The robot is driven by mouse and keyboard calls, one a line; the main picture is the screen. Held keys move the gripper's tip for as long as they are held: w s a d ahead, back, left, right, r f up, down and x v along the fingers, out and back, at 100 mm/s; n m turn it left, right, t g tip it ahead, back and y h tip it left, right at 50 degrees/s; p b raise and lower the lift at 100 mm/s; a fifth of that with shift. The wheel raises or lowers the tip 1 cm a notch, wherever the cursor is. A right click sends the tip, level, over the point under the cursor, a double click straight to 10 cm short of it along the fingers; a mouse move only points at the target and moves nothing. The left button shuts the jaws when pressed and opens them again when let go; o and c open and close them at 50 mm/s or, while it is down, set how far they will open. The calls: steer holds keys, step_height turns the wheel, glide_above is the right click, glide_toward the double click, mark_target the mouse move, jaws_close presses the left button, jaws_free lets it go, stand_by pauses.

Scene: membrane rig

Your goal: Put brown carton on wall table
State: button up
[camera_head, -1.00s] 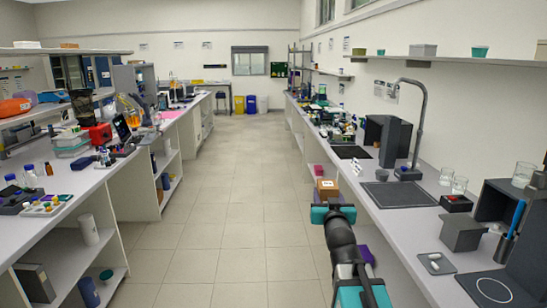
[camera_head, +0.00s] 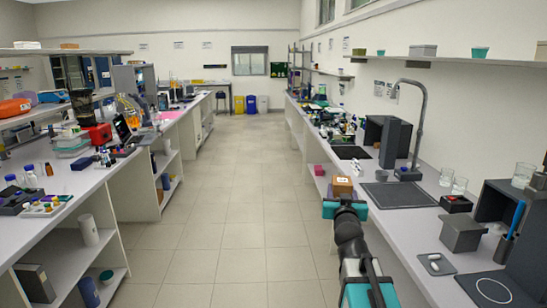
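The brown carton (camera_head: 342,187) is a small tan box just beyond the end of my arm, near the front edge of the right-hand bench. My gripper (camera_head: 344,203), teal and dark, is seen from behind and is right up against the carton. Its fingers are hidden, but the carton has moved along with it, so it is shut on the carton. A table (camera_head: 212,83) stands against the far wall, left of the bins. I cannot tell from the picture whether this is the wall table.
The right-hand bench (camera_head: 412,225) carries a sink, a tap, glassware and dark boxes. The left-hand bench (camera_head: 60,180) is crowded with lab items. The tiled aisle (camera_head: 235,190) between them is clear. Yellow and blue bins (camera_head: 250,103) stand at the far wall.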

steer(key=s+d+r+m+g+h, duration=0.1)
steer(key=s+d+r+m+h, duration=0.1)
steer(key=d+r, duration=0.3)
steer(key=s+d+r+m+g+h+p, duration=0.1)
steer(key=s+d+r+h, duration=0.3)
steer(key=d, duration=1)
steer(key=s+d+r+m+g+h+p, duration=0.1)
steer(key=s+d+r+m+g+h, duration=0.1)
steer(key=d+r, duration=0.6)
steer(key=shift+s+d+r+m+h, duration=0.25)
steer(key=shift+s+d+m+h, duration=0.35)
steer(key=shift+s+d+m, duration=0.45)
steer(key=shift+w+d+n, duration=0.1)
steer(key=shift+n, duration=0.15)
steer(key=w+a+f+n+t+y, duration=0.1)
steer(key=w+a+f+n+y, duration=0.1)
steer(key=a, duration=0.9)
steer(key=w+a+f+n+t+y+b, duration=0.1)
steer(key=w+a+f+n+y, duration=0.2)
steer(key=a, duration=0.9)
steer(key=w+a+f+n+t+y+b, duration=0.1)
steer(key=w+a+f+n+t+y, duration=0.1)
steer(key=a+f+y, duration=0.4)
steer(key=w+a+f+n, duration=0.1)
steer(key=w+a+f, duration=0.1)
steer(key=a+f, duration=0.2)
steer(key=shift+a+y, duration=0.4)
steer(key=shift+a, duration=0.5)
